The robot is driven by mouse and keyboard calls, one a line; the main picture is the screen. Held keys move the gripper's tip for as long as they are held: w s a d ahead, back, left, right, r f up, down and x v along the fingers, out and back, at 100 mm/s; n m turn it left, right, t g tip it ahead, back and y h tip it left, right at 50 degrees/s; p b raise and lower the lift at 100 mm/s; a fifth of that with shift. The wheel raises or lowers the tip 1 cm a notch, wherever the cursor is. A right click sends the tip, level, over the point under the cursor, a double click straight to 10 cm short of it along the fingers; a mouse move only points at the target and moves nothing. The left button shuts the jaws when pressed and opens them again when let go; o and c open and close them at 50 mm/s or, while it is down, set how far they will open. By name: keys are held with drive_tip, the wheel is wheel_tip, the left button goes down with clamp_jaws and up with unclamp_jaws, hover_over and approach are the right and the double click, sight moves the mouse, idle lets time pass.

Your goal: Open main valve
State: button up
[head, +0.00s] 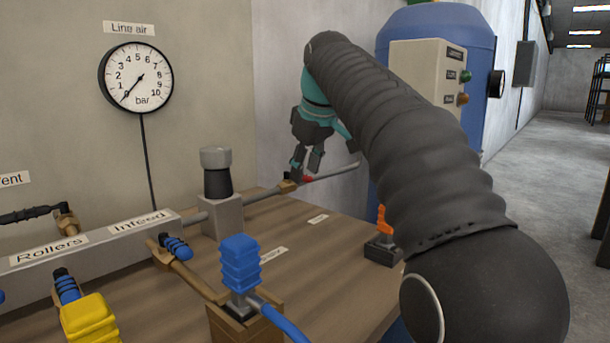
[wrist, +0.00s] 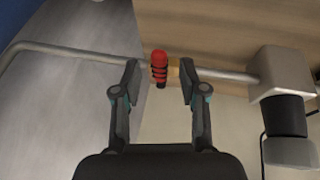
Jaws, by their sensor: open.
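The main valve appears to be the red-handled valve (wrist: 159,66) on the grey pipe (wrist: 228,75) in the wrist view. Its short red and black handle lies across the pipe, beside a brass-coloured body. The red handle also shows in the head view (head: 308,179), small and partly hidden by my gripper. My gripper (wrist: 159,82) is open, with one fingertip on each side of the handle. Gaps show between handle and fingers; depth contact is hard to tell. In the head view my gripper (head: 306,166) is just above the pipe.
The line air gauge (head: 136,79) reads near 0 bar. A grey block with a black-necked knob (head: 217,173) stands left of the valve. The manifold (head: 100,240), blue-handled valve (head: 240,263), yellow handle (head: 90,318) and orange switch (head: 384,220) are nearer. A blue tank (head: 450,28) stands behind my arm.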

drive_tip(key=shift+w+f, duration=0.15)
drive_tip(key=shift+f, duration=0.15)
drive_tip(key=shift+c, duration=0.2)
clamp_jaws()
